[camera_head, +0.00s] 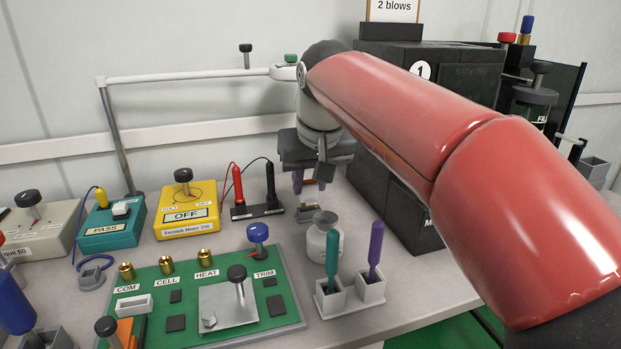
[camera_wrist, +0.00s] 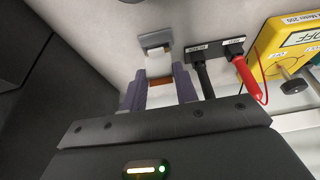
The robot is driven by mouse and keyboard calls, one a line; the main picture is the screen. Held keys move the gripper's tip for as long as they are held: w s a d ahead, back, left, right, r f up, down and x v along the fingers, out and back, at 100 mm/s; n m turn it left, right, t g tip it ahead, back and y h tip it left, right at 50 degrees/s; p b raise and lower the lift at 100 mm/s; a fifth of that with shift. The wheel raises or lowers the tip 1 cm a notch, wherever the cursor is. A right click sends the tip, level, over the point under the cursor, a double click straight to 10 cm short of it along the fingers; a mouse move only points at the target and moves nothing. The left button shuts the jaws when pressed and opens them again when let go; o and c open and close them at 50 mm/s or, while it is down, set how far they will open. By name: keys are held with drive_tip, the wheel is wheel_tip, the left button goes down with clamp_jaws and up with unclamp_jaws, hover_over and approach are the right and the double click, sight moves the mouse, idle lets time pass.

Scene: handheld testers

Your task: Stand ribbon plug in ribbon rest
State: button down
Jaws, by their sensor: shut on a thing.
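My gripper (camera_head: 309,188) points down at the back of the bench, beside the dark box. Its two purple fingers (camera_wrist: 161,92) are shut on the ribbon plug (camera_wrist: 159,66), a pale piece with orange-brown bands. The small grey ribbon rest (camera_wrist: 154,39) lies just beyond the plug's end in the wrist view. In the head view the rest (camera_head: 307,213) is low on the bench just below the fingers. The plug's end overlaps the rest in the wrist view; I cannot tell whether it is inside or just above it. The fingers partly hide the plug.
A probe stand (camera_head: 258,211) with red and black probes is close to the left of the gripper. A grey-white bottle (camera_head: 324,240) stands in front. The dark box (camera_head: 372,180) is close on the right. The yellow meter (camera_head: 187,215) and green board (camera_head: 170,300) are further left.

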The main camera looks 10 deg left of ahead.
drive_tip(key=shift+f+b, duration=0.55)
drive_tip(key=shift+f, duration=0.35)
drive_tip(key=c, duration=1)
unclamp_jaws()
